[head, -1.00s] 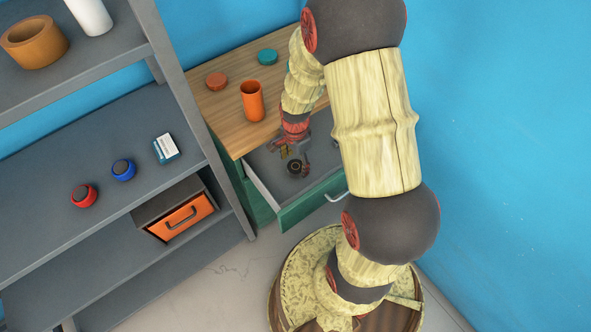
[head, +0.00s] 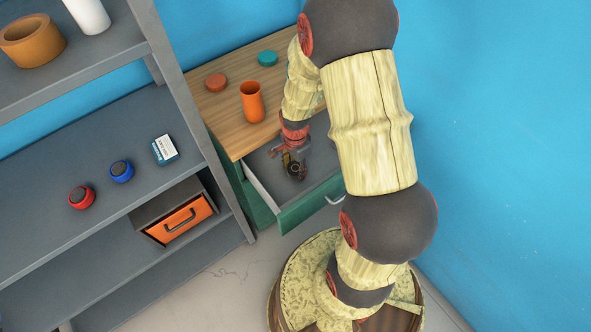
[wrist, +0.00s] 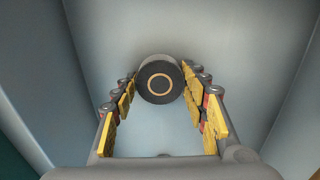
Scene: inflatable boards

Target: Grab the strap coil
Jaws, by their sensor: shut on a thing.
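The strap coil is a dark round roll with a tan ring on its face. In the wrist view the strap coil (wrist: 160,80) sits between the tips of my gripper (wrist: 159,92), whose yellow-padded fingers are closed against its two sides. In the head view my gripper (head: 294,166) is inside the open drawer, with the coil (head: 296,171) at its fingertips. The coil is partly hidden by the fingers there. I cannot tell whether it still touches the drawer floor.
The green-fronted drawer (head: 310,204) is open, with its walls close around my gripper. The wooden cabinet top (head: 225,113) above holds an orange cup (head: 252,102), an orange-brown disc (head: 216,82) and a teal disc (head: 267,58). A grey shelf unit (head: 60,150) stands left.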

